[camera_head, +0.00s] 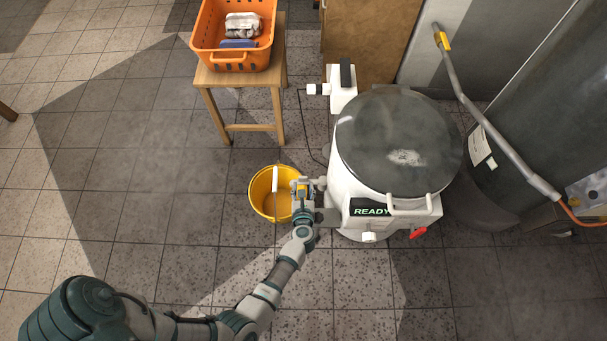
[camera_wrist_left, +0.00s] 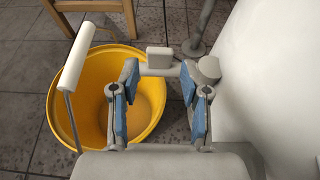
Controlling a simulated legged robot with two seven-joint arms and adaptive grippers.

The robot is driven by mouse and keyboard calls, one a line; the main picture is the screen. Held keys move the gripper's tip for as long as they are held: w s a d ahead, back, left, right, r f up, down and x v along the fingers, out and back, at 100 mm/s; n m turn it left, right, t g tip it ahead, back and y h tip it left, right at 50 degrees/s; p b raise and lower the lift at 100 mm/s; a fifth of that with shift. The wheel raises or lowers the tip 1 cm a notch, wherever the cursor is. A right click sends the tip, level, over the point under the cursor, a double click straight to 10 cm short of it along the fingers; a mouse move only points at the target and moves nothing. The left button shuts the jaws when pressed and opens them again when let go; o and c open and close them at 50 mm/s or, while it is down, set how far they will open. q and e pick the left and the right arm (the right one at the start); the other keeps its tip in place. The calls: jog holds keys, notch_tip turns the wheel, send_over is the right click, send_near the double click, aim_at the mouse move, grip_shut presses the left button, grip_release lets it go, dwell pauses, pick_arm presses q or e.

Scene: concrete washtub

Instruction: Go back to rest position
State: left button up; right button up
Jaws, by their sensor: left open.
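My left gripper (camera_head: 303,188) is at the end of my outstretched left arm, beside the left side of the white washtub (camera_head: 345,185) and over the right part of a yellow bucket (camera_head: 262,205). In the left wrist view, its two blue-padded fingers (camera_wrist_left: 158,85) are apart, with nothing held between them. A grey pipe fitting with a square knob (camera_wrist_left: 158,57) shows just beyond the fingertips; I cannot tell whether they touch it. The yellow bucket (camera_wrist_left: 90,85) is below left, its white handle grip (camera_wrist_left: 78,57) raised. My right gripper is not in view.
A wooden stool (camera_head: 240,82) carries an orange basket (camera_head: 232,58) with items inside. The washtub has a grey round lid (camera_head: 385,130) and a READY display (camera_head: 368,211). A grey pipe (camera_head: 490,125) and large dark cylinder (camera_head: 545,110) stand right. Tiled floor at left is clear.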

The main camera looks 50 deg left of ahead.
pick_arm(q)
jog(key=shift+v, duration=0.9)
